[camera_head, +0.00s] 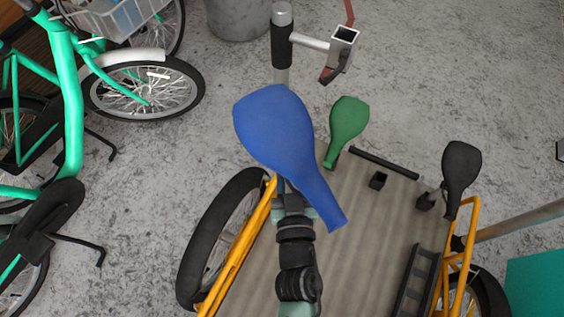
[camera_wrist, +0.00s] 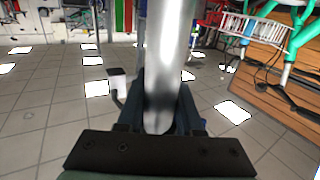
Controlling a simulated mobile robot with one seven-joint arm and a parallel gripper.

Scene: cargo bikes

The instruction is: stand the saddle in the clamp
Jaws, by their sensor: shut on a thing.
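In the wrist view my gripper (camera_wrist: 160,122) is shut on the saddle's silver post (camera_wrist: 172,55), which runs up between the fingers.
A green saddle (camera_head: 347,122) and a black saddle (camera_head: 461,168) stand at the cargo deck (camera_head: 370,215), with a small black socket (camera_head: 378,180) between them. A turquoise bike (camera_head: 70,110) is at left. A grey bin (camera_head: 237,15) stands at the back. Floor around the clamp is clear.

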